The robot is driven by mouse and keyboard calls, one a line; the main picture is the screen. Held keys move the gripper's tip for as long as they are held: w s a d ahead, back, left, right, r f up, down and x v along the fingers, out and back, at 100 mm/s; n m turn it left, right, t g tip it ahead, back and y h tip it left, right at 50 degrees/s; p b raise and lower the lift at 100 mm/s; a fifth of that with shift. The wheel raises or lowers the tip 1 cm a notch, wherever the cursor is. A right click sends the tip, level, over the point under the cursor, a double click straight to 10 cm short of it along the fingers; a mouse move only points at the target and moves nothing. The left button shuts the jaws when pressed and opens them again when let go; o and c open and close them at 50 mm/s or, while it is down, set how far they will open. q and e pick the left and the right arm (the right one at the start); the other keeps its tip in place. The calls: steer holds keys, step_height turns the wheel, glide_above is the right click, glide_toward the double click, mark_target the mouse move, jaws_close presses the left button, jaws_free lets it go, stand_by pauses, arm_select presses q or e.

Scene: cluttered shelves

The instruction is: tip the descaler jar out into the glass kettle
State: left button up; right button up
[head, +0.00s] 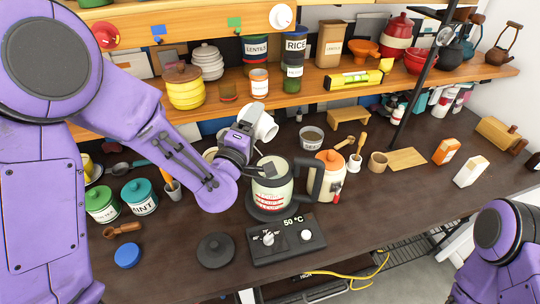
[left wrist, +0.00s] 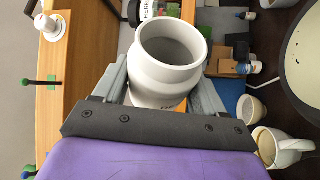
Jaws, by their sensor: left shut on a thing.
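My left gripper (head: 245,135) is shut on a white open-mouthed jar (head: 265,124) and holds it above the counter, behind and above the glass kettle (head: 270,197). The jar fills the middle of the left wrist view (left wrist: 168,60). Its inside looks plain grey, and its label is mostly hidden. The kettle has a black handle, its top is open, and it stands on a dark base. A small grey pot (head: 311,139) with dark contents stands behind the kettle; its label seems to start with "DE". My right gripper is out of view.
A black control panel (head: 286,240) reading 50 °C lies in front of the kettle, with a round black lid (head: 215,250) to its left. A cream jar (head: 329,178) with an orange lid stands close right of the kettle. Loaded shelves (head: 330,92) run behind.

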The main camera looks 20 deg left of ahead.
mark_target(258, 123)
arm_select(q)
steer(key=shift+s+d+r+m+t+h+b, duration=0.1)
steer(key=shift+d+r+m+t+h+b, duration=0.15)
steer(key=shift+m+b, duration=0.4)
steer(key=shift+s+d+r+m+t+h+b, duration=0.1)
steer(key=shift+d+r+m+t+h+b, duration=0.1)
steer(key=shift+m+b, duration=0.4)
stand_by(0.3)
steer(key=shift+s+d+r+m+t+h+b, duration=0.15)
steer(key=shift+d+m+h+b, duration=0.1)
steer(key=shift+m+b, duration=0.45)
steer(key=shift+s+d+r+m+h+b, duration=0.1)
steer(key=shift+m+h+b, duration=0.15)
steer(key=shift+m+b, duration=0.4)
steer(key=shift+s+d+r+m+t+h+b, duration=0.2)
steer(key=shift+m+b, duration=0.25)
steer(key=shift+m, duration=0.45)
stand_by(0.4)
steer(key=shift+w, duration=0.15)
stand_by(0.8)
